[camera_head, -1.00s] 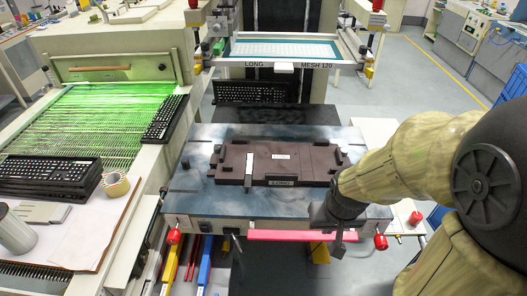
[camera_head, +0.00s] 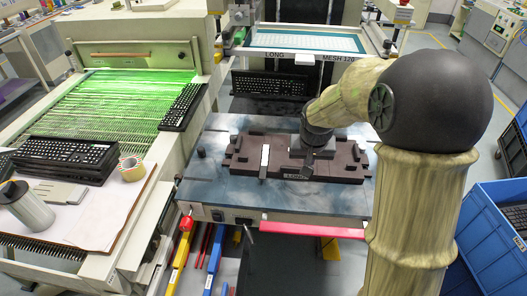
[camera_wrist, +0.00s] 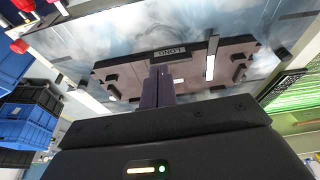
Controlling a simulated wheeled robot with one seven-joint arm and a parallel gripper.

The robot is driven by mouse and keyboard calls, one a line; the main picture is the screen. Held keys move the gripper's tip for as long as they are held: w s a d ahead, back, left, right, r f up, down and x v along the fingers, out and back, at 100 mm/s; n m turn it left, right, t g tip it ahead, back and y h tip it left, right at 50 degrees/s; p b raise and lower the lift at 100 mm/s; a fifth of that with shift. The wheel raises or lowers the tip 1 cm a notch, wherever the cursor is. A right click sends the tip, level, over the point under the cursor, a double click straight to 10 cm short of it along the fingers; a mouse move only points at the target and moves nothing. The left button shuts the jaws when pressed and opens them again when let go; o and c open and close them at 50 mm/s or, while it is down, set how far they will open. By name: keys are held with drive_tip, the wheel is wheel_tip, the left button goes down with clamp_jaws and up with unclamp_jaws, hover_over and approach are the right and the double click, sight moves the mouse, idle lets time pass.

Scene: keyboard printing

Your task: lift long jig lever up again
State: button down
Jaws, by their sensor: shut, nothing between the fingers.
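The long jig (camera_head: 240,163) is a dark brown plate with a LONG label (camera_head: 296,176) on its front edge. It also shows in the wrist view (camera_wrist: 130,82). A narrow piece with a white strip (camera_head: 265,155) and a dark front end (camera_head: 262,172) stands left of the label and looks like the lever. The wrist view shows its white strip (camera_wrist: 210,68) to the right of my fingers. My gripper (camera_head: 308,172) is shut and empty over the jig, right of the lever and apart from it. I cannot tell whether its fingertips touch the jig.
The jig lies on a blue-grey table (camera_head: 205,182) with a pink front bar (camera_head: 315,230). A screen frame labelled LONG MESH 120 (camera_head: 345,57) hangs behind, with a keyboard (camera_head: 268,84) below it. A conveyor (camera_head: 85,110) stands left and a blue bin (camera_head: 475,225) right.

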sight(264, 152)
drive_tip(key=w+a+f+t, duration=0.1)
drive_tip(key=w+a, duration=1.3)
drive_tip(key=shift+f+m+b, duration=0.3)
drive_tip(key=shift+f+b, duration=0.05)
drive_tip(key=shift+b, duration=0.05)
drive_tip(key=p+x, duration=0.3)
drive_tip(key=x, duration=1.1)
drive_tip(key=shift+r, duration=0.1)
drive_tip(key=shift+w, duration=0.1)
drive_tip(key=shift+w+f+b, duration=0.5)
drive_tip(key=shift+f+b, duration=0.1)
drive_tip(key=shift+b, duration=0.45)
drive_tip(key=shift+r, duration=0.3)
